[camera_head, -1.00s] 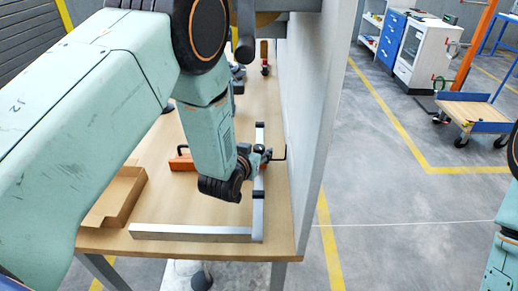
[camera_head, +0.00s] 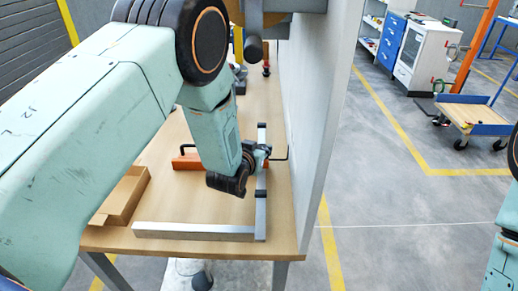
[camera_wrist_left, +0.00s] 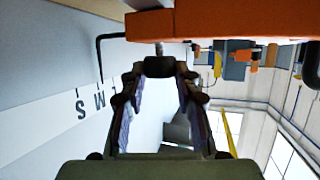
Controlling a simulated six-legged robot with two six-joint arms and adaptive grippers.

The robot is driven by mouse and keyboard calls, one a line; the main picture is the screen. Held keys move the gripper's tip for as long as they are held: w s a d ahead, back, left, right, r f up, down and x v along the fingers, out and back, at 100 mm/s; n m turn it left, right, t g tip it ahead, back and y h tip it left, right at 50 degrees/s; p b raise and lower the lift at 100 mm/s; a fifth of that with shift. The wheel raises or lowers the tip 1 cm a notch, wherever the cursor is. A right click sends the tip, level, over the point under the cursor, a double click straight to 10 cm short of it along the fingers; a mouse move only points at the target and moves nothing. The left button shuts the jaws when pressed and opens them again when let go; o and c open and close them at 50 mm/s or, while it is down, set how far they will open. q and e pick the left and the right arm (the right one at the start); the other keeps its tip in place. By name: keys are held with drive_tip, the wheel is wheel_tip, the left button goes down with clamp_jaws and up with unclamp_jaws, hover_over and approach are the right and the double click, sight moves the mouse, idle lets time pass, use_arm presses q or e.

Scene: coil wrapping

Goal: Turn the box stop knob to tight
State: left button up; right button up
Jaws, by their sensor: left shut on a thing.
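The box stop shows in the left wrist view as an orange block (camera_wrist_left: 215,22) with a dark knob (camera_wrist_left: 158,66) under it. A black bent rod (camera_wrist_left: 110,38) sticks out from its left side. My left gripper (camera_wrist_left: 160,73) is shut on the knob, with its fingertips at the knob's two sides. In the head view my left gripper (camera_head: 258,153) is small and partly hidden by its wrist, beside the metal rail (camera_head: 261,205). The knob is hidden there. The knob's tight mark cannot be made out. My right gripper is out of view.
A pale strip with letters S and M (camera_wrist_left: 90,103) lies left of the gripper. A grey panel (camera_head: 312,110) stands close along the table's right side.

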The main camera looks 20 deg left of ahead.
use_arm(q)
drive_tip(key=shift+w, duration=0.1)
clamp_jaws()
drive_tip(key=shift+m+h, duration=0.3)
drive_tip(key=shift+h, duration=0.1)
drive_tip(key=shift+a+m+g+h, duration=0.15)
drive_tip(key=shift+m+g+h, duration=0.15)
drive_tip(key=shift+m+h, duration=1)
drive_tip(key=o, duration=0.7)
unclamp_jaws()
drive_tip(key=shift+o, duration=0.2)
